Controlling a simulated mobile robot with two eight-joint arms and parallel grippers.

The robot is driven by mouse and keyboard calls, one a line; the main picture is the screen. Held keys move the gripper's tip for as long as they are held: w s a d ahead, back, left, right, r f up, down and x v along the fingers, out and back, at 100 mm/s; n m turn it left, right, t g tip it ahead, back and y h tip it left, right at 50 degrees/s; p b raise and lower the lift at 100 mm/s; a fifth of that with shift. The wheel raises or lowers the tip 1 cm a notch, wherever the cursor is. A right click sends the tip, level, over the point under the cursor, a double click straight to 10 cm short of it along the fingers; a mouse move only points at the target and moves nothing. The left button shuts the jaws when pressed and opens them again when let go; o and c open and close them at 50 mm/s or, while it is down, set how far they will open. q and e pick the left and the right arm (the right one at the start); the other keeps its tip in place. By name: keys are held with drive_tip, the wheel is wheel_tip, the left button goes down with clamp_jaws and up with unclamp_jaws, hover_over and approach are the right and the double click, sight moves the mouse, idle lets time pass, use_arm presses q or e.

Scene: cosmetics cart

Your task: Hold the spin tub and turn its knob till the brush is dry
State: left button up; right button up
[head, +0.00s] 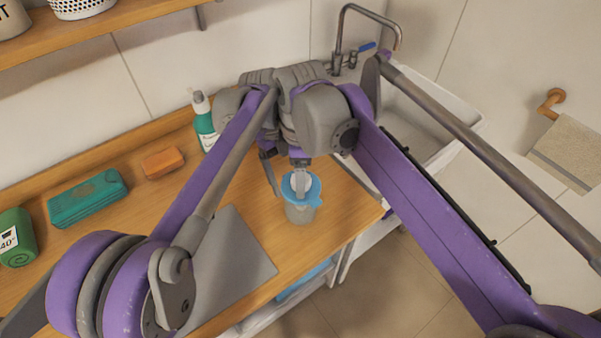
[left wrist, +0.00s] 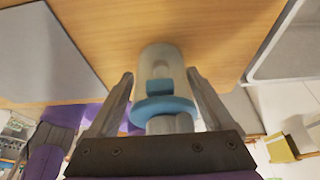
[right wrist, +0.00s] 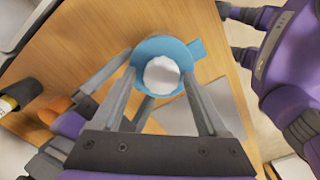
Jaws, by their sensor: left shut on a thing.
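The spin tub (head: 300,212) is a clear cup with a blue lid and a white knob (right wrist: 162,75) on top. It stands upright on the wooden counter. My left gripper (left wrist: 162,90) is shut on the tub, one finger on each side, close to the lid; in the head view its finger shows left of the tub. My right gripper (right wrist: 160,80) is above the lid with its fingers on either side of the knob, apart from it as far as I can see. A blue shape shows dimly inside the tub (left wrist: 158,65); I cannot make out the brush.
A grey mat (head: 235,255) lies left of the tub. A sink (head: 425,125) lies right. The counter's front edge is close.

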drive_tip(key=shift+r, duration=0.1)
wheel_tip(320, 180, up, 12)
drive_tip(key=shift+f, duration=0.1)
idle(0.6)
wheel_tip(320, 180, down, 12)
drive_tip(key=m, duration=1.8)
